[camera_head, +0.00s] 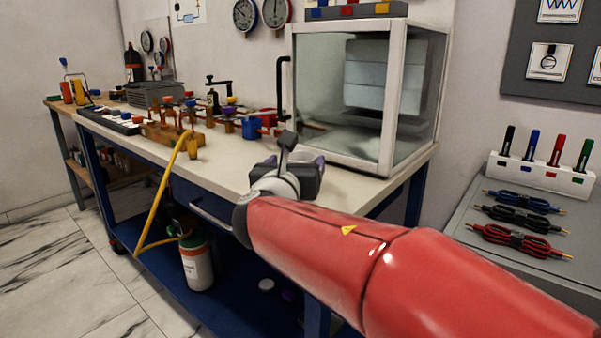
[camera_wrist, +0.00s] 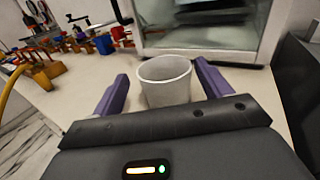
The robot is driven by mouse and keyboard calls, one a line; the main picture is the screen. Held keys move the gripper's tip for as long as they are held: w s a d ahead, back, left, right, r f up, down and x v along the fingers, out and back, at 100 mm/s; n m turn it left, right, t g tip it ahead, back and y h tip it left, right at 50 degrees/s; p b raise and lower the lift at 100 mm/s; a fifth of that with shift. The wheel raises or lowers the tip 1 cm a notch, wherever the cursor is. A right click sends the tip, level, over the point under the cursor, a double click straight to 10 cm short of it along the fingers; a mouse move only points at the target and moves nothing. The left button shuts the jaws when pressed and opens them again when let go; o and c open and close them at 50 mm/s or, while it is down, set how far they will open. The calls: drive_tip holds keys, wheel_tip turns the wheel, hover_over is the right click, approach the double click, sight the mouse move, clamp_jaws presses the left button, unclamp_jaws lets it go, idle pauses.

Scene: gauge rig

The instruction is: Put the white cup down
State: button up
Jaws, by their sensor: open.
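The white cup (camera_wrist: 166,82) stands upright on the pale bench top in the wrist view, its open rim facing up. My gripper (camera_wrist: 160,85) is open, with one purple finger on each side of the cup. A small gap shows between the cup and each finger. The lower part of the cup is hidden behind the gripper body.
A glass-walled cabinet (camera_head: 388,158) stands on the bench just behind the gripper. Several coloured valve fittings (camera_head: 228,118) and a yellow hose (camera_head: 163,200) lie to the left. A grey side table (camera_head: 470,235) with coiled leads is at right. Bare bench top (camera_head: 222,163) shows left of the gripper.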

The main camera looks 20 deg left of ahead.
sight(303, 157)
drive_tip(key=w, duration=0.4)
drive_tip(key=shift+w+f, duration=0.25)
drive_tip(key=shift+f, duration=0.05)
drive_tip(key=shift+c, duration=0.4)
drive_tip(key=shift+r, duration=0.1)
drive_tip(key=c, duration=1.1)
